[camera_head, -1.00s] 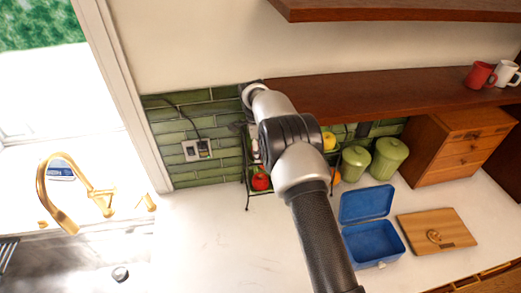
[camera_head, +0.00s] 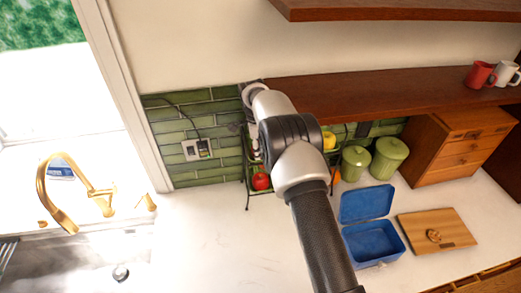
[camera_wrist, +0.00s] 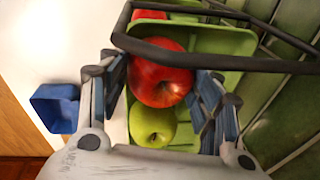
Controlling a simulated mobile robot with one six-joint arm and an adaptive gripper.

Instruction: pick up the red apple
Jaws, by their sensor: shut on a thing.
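A red apple (camera_wrist: 160,75) sits between the two fingers of my gripper (camera_wrist: 163,88) in the wrist view, and the fingers are shut on it. A black bar of the rack crosses over its upper part. A green apple (camera_wrist: 152,127) lies just below it, partly hidden by my gripper. My arm hides most of my gripper there.
The black wire rack (camera_head: 247,192) stands against green tiles, with a yellow fruit (camera_head: 329,140) higher up. Green canisters (camera_head: 389,157), a blue open box (camera_head: 372,242) and a wooden board (camera_head: 437,231) are to the right. The counter left of my arm is clear.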

